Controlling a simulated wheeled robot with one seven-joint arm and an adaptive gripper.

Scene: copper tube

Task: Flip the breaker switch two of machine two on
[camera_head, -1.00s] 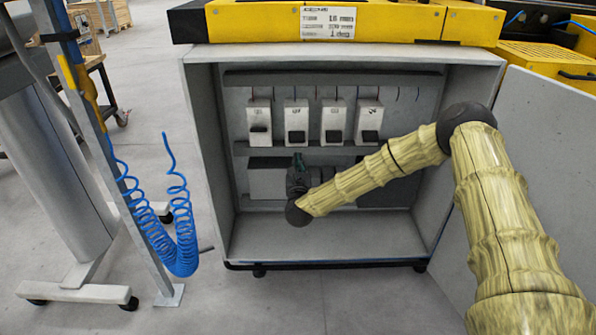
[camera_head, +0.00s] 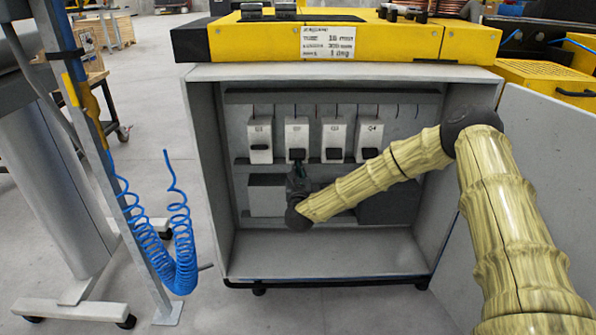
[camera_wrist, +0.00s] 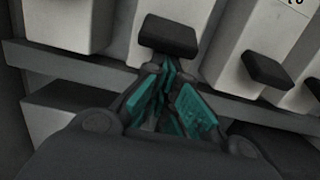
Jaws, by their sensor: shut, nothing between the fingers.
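Breaker two (camera_head: 297,131) is the second from the left in a row of white breakers inside the open grey cabinet. Its black lever (camera_head: 297,154) sits low on its face, level with the levers to its right. In the wrist view, this lever (camera_wrist: 168,35) stands out just above the fingertips. My gripper (camera_head: 297,166) is shut and empty directly below it, pointing up; the teal finger pads also show in the wrist view (camera_wrist: 176,80). I cannot tell whether the fingertips touch the lever. The gripper hides the lower edge of the breaker.
Breaker one (camera_head: 260,131) has its lever a little higher than the others. Breakers three (camera_head: 334,131) and four (camera_head: 370,131) stand to the right. A grey ledge (camera_head: 318,159) runs under the row. The cabinet door (camera_head: 540,170) is open at right.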

